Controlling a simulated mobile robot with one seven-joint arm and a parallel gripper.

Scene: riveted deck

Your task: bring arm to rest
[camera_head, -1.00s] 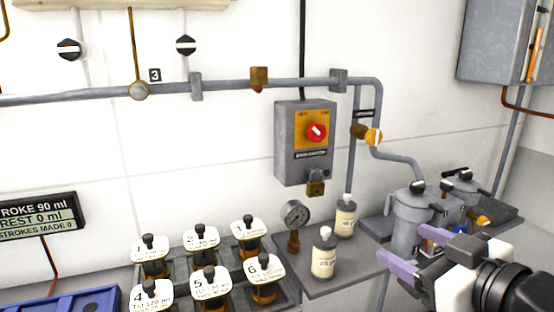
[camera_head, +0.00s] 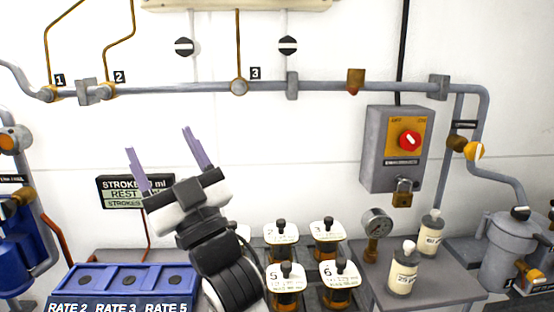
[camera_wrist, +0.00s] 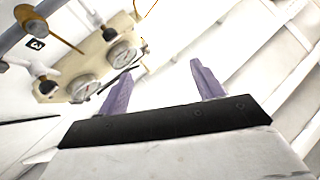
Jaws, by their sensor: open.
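My gripper (camera_head: 170,155) is at the left of centre in the head view, raised in front of the white wall. Its two purple fingers point up and stand wide apart with nothing between them. It covers part of the stroke display (camera_head: 122,192) and some of the numbered jars behind it. In the wrist view my gripper (camera_wrist: 160,85) is also open and empty, aimed at the upper wall, with two round gauges (camera_wrist: 105,72) on a cream panel at the left.
Numbered jars (camera_head: 340,272) stand below and right of my gripper. A blue rack (camera_head: 125,280) is at lower left. Bottles (camera_head: 403,270) and a gauge (camera_head: 376,222) stand on a grey shelf. A padlocked switch box (camera_head: 395,150) and a grey pipe (camera_head: 200,88) are on the wall.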

